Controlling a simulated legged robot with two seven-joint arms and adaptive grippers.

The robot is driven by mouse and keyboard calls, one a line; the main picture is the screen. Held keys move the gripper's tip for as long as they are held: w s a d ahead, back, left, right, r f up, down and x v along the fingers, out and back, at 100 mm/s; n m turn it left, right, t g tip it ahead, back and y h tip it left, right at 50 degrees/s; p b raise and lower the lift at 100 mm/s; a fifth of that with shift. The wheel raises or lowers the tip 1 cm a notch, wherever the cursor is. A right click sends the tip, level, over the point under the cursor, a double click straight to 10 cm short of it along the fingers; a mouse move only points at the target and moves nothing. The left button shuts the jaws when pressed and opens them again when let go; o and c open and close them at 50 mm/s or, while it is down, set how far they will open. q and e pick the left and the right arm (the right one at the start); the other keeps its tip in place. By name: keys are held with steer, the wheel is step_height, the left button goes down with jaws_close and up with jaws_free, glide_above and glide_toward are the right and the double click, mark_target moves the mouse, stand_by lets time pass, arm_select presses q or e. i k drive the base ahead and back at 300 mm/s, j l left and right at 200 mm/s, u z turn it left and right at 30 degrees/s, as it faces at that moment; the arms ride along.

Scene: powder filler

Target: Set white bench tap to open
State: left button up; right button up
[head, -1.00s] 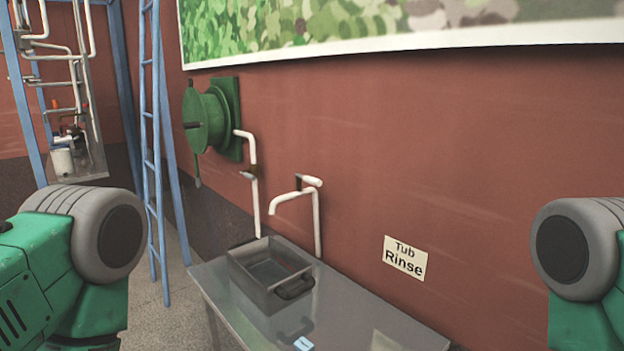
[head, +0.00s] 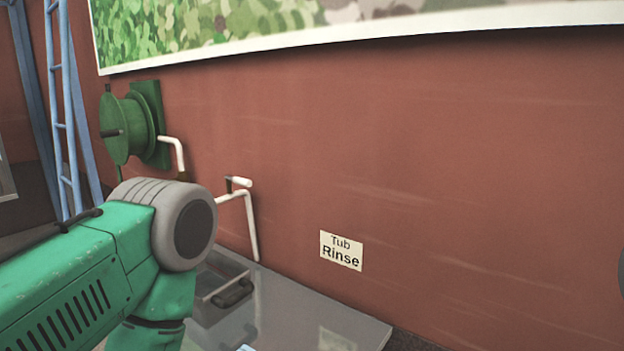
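The white bench tap (head: 250,215) rises from the back of the metal bench (head: 305,312) against the red wall. Its spout reaches left, and its end is hidden behind my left arm. A short white lever handle (head: 240,182) with a dark joint sits at its top. My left arm covers the lower left of the view, with its elbow in front of part of the tub and bench. Neither gripper shows in the view.
A grey metal tub (head: 222,290) with a dark handle stands on the bench, partly hidden. A green hose reel (head: 135,125) with a white pipe is on the wall. A "Tub Rinse" sign (head: 341,251) hangs right of the tap. A blue ladder (head: 65,125) stands at left.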

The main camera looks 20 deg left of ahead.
mark_target(246, 182)
steer(key=j+z, duration=0.4)
steer(key=j, duration=0.3)
steer(key=j+z, duration=0.4)
steer(key=j, duration=0.35)
steer(key=k+j+z, duration=0.1)
steer(key=j+z, duration=0.3)
steer(key=j, duration=0.25)
